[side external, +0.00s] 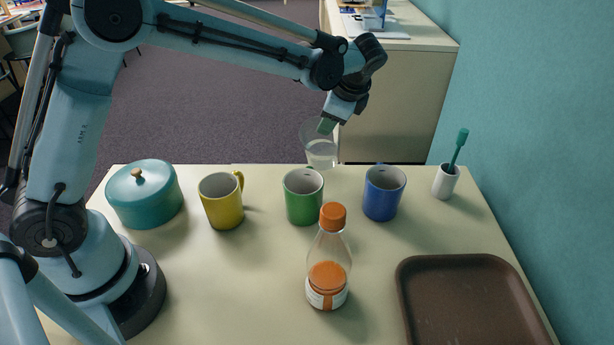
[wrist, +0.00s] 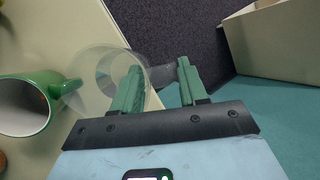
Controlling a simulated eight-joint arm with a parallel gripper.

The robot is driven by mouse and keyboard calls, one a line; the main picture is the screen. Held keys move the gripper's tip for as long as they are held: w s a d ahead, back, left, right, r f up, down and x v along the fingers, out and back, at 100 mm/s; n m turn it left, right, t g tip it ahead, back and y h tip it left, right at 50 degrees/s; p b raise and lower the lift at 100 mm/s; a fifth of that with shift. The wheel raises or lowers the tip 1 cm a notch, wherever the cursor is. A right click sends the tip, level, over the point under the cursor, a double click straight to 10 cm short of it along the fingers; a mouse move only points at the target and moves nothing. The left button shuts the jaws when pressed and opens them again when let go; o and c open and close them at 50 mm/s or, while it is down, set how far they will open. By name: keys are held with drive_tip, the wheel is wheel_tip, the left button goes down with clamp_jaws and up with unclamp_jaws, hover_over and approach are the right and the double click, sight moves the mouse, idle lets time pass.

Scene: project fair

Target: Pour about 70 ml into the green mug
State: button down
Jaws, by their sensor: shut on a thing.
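The green mug (side external: 304,198) stands upright on the table between the yellow and blue mugs; its open mouth shows at the left of the wrist view (wrist: 24,104). My gripper (side external: 328,124) is shut on a clear glass (side external: 321,151) with some clear liquid low in it. The glass is held near upright, above and behind the green mug, apart from it as far as I can tell. In the wrist view the green fingers (wrist: 158,88) and the see-through glass (wrist: 98,92) show beside the mug. I cannot see liquid inside the green mug.
A yellow mug (side external: 222,202) and a teal lidded pot (side external: 145,194) stand left. A blue mug (side external: 384,194) and a white cup with a brush (side external: 446,182) stand right. An orange-capped bottle (side external: 328,262) stands in front. A brown tray (side external: 462,300) lies front right.

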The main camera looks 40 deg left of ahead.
drive_tip(key=s+d+r+n+t+y, duration=0.1)
drive_tip(key=s+d+r+t+y, duration=0.1)
drive_tip(key=s+r+t+y, duration=0.1)
drive_tip(key=shift+s+d+r+t, duration=0.35)
drive_tip(key=shift+s+r+t, duration=0.45)
drive_tip(key=shift+s+r, duration=0.45)
drive_tip(key=shift+d+r+t+y, duration=0.15)
drive_tip(key=shift+r+t+y, duration=0.15)
drive_tip(key=shift+r+y, duration=0.1)
drive_tip(key=shift+s+d+f+n+t+y+p, duration=0.15)
drive_tip(key=shift+s+d+n+t+y+p, duration=0.1)
drive_tip(key=shift+s+t, duration=0.15)
drive_tip(key=shift+s+d+f+n+t+y+p, duration=0.1)
drive_tip(key=shift+s+f+n+t+y+p, duration=0.05)
drive_tip(key=shift+s+n+t, duration=0.2)
idle(0.5)
drive_tip(key=shift+s+d+r+t+y+p, duration=0.3)
drive_tip(key=shift+s+t+y+p, duration=0.15)
drive_tip(key=shift+t+y, duration=0.1)
idle(1.0)
drive_tip(key=shift+w+a+f+m+g+h, duration=0.25)
drive_tip(key=shift+w+a+f+g+h, duration=0.15)
drive_tip(key=shift+w+g+h, duration=0.35)
drive_tip(key=shift+w+a+f+m+g+h, duration=0.2)
drive_tip(key=shift+w+a+f+g+h, duration=0.15)
drive_tip(key=shift+w+g+h, duration=0.45)
drive_tip(key=shift+w+a+f+m+g+h, duration=0.35)
drive_tip(key=shift+w+g, duration=0.25)
drive_tip(key=shift+g, duration=0.45)
